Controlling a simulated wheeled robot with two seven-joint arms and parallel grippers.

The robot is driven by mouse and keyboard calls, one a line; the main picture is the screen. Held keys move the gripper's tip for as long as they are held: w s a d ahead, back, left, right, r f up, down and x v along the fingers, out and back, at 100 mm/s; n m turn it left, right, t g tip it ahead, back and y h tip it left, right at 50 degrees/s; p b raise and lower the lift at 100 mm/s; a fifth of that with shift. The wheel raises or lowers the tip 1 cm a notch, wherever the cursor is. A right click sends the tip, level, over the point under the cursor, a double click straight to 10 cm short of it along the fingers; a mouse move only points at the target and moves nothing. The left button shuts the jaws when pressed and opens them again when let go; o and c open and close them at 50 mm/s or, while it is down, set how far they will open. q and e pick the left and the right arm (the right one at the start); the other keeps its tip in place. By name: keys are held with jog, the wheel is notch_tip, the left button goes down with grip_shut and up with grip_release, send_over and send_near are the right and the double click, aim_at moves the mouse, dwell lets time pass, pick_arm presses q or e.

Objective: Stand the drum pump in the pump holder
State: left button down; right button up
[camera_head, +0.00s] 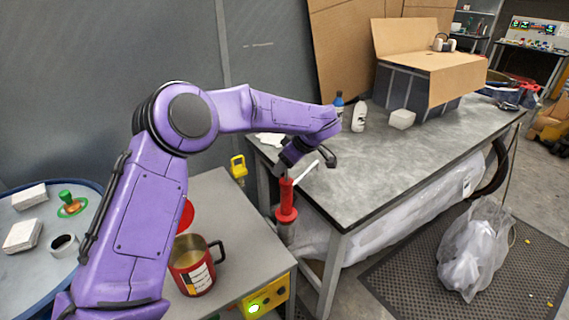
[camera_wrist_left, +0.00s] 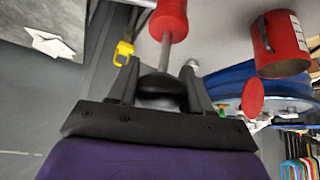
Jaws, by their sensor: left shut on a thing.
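The drum pump (camera_head: 287,197) has a red body, a grey rod and a dark handle. It hangs roughly upright in the gap between the grey cart and the workbench. In the left wrist view the pump's red body (camera_wrist_left: 168,18) is at the top, with the rod running to the handle. My left gripper (camera_head: 285,170) is shut on the dark handle, shown between its fingers (camera_wrist_left: 160,80) in the wrist view. A grey part (camera_head: 286,232) shows below the red body; I cannot tell whether it is the pump's tube or the pump holder. My right gripper is out of view.
A red can (camera_head: 192,268) stands on the grey cart (camera_head: 228,215), left of the pump. A yellow fitting (camera_head: 238,167) is behind it. A blue drum (camera_head: 25,285) stands left.

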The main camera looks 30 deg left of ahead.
pick_arm(q)
jog(key=shift+f+b, duration=0.35)
jog(key=shift+f, duration=0.55)
dwell(0.5)
jog(key=shift+c, duration=2)
grip_release()
jog(key=shift+d, duration=0.1)
jog(key=shift+s+f, duration=0.15)
jog(key=shift+f, duration=0.05)
jog(key=b+v, duration=0.1)
jog(key=v, duration=1)
